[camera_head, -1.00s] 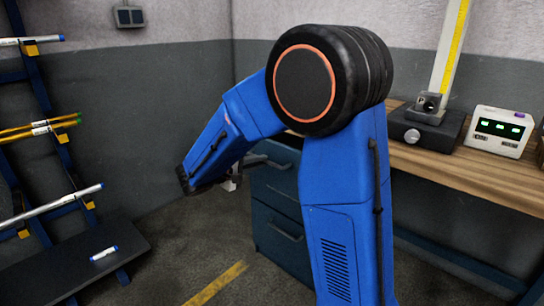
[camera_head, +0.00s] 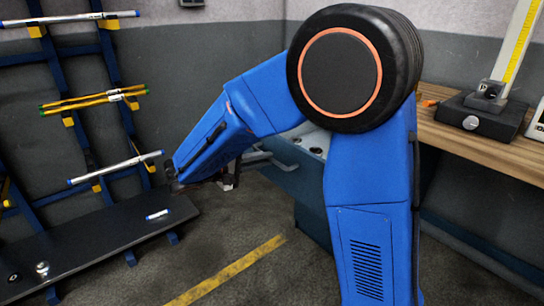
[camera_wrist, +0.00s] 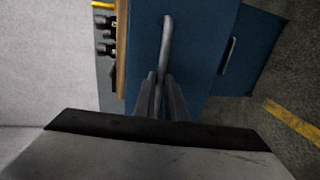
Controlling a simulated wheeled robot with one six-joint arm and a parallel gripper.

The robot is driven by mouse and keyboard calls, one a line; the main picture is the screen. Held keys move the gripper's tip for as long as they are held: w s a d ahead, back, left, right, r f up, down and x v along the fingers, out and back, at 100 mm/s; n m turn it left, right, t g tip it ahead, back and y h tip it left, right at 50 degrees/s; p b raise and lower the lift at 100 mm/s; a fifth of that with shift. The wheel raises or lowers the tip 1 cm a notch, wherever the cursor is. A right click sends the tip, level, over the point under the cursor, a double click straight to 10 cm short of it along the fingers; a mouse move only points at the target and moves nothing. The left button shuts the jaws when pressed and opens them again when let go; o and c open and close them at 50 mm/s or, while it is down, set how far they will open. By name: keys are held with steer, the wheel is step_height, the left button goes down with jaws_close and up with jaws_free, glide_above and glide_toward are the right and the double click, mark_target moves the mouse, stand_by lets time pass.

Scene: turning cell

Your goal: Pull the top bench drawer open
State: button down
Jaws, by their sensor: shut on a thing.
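The top bench drawer stands partly open in the head view, with its pale interior (camera_head: 312,141) and some round holes or items showing. Its blue front (camera_wrist: 192,62) fills the middle of the wrist view. The grey bar handle (camera_wrist: 167,38) runs up from between my fingers. My gripper (camera_wrist: 160,82) is shut on this handle. In the head view my gripper (camera_head: 231,177) shows small at the end of my blue arm, beside the drawer front. My arm hides part of the drawer and bench.
A lower drawer handle (camera_wrist: 228,55) shows in the wrist view. The wooden bench top (camera_head: 470,147) carries a height gauge (camera_head: 488,115). A rack with rods (camera_head: 115,170) and a dark shelf (camera_head: 95,240) stand at left. The floor with a yellow line (camera_head: 225,272) is clear.

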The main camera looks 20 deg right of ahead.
steer(key=shift+s+a, duration=0.2)
steer(key=shift+a, duration=0.45)
steer(key=c, duration=1.8)
jaws_free()
steer(key=v, duration=1.7)
steer(key=shift+a, duration=0.2)
